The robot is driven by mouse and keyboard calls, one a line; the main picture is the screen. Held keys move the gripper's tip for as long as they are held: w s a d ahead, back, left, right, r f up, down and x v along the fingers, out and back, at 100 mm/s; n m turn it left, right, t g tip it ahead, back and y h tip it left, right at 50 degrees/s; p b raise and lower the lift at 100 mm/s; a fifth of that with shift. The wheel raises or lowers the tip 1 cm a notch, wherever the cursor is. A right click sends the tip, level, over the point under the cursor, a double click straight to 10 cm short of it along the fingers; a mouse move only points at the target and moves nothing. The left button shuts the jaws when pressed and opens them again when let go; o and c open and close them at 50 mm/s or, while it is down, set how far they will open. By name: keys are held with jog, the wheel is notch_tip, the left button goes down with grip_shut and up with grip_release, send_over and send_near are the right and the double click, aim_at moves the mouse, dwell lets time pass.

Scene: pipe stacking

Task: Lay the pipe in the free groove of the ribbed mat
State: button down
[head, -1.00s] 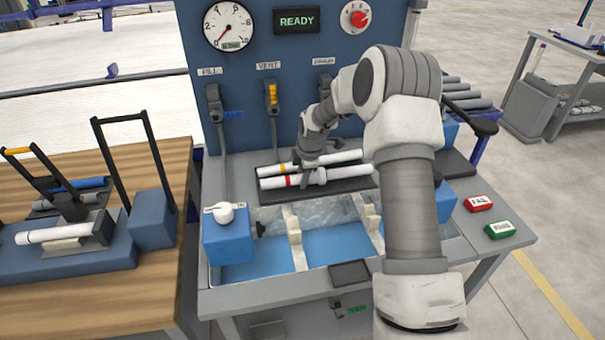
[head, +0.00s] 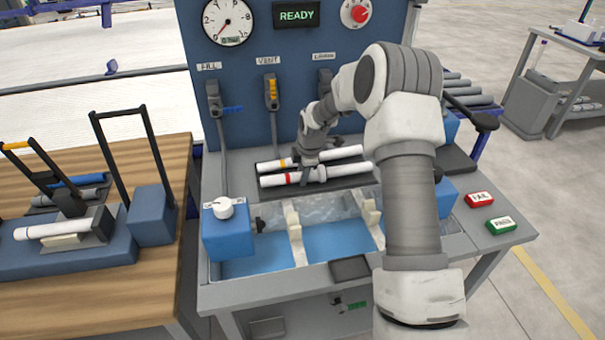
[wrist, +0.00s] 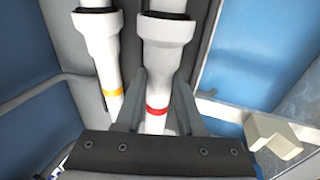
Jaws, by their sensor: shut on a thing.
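The ribbed mat (head: 340,184) is dark and lies on the bench below the blue panel. A white pipe with a red band (head: 280,180) lies along the front of the mat, low over it or resting in a groove; I cannot tell which. My gripper (head: 310,178) is shut on it near its middle. In the wrist view, my fingers (wrist: 159,85) stand on both sides of this pipe (wrist: 162,66) near the red band. A second white pipe with a yellow band (head: 347,152) lies parallel behind it; it also shows in the wrist view (wrist: 101,50).
A water tank (head: 262,268) with pale supports (head: 295,232) lies in front of the mat. A blue block with a white knob (head: 228,240) stands at its left. The valve levers (head: 271,95) and panel rise close behind.

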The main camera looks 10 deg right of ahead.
jog(key=shift+c, duration=2.2)
grip_release()
